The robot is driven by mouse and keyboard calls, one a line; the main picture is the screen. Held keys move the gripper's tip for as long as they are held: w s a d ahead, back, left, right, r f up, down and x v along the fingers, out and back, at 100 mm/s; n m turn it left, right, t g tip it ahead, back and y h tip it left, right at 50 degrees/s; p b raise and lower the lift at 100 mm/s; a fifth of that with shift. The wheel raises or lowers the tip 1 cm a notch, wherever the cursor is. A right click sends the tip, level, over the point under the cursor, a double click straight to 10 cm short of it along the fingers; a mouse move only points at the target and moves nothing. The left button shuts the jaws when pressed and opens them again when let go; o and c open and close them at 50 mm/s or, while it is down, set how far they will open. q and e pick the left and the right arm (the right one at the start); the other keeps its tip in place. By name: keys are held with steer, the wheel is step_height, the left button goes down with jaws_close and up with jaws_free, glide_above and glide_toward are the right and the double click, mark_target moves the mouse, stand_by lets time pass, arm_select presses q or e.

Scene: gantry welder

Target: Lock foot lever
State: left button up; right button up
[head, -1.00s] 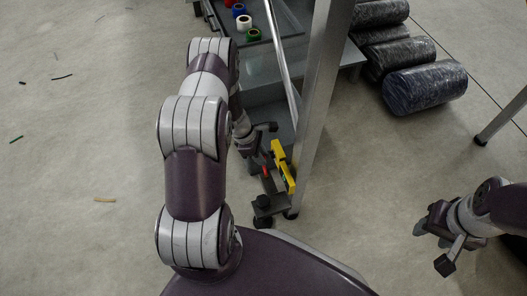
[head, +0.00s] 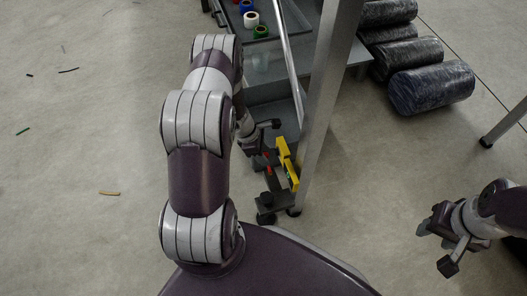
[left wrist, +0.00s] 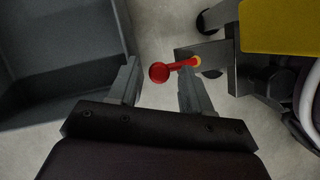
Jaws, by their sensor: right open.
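The foot lever is a red rod with a round red knob (left wrist: 160,72), on a dark bracket (left wrist: 208,54) beside a yellow part (left wrist: 275,25). In the left wrist view my left gripper (left wrist: 158,65) is open, its fingers apart. The knob shows in the gap between the fingertips, and the rod runs right past the right fingertip. I cannot tell whether they touch. In the head view my left gripper (head: 262,138) is partly hidden by my arm, near the yellow part (head: 287,163) and small red bits (head: 268,170). My right gripper (head: 434,247) is open and empty, far right.
A grey metal post (head: 324,110) stands just right of the yellow part. A grey tray (left wrist: 60,55) lies left of the left gripper. Tape rolls (head: 251,19) sit on the frame behind. Dark wrapped rolls (head: 432,87) lie at the back right. Floor at left is mostly clear.

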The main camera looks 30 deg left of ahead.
arm_select(q)
steer(key=p+v, duration=0.8)
steer(key=v, duration=0.4)
steer(key=shift+r, duration=0.3)
steer(key=shift+a, duration=0.1)
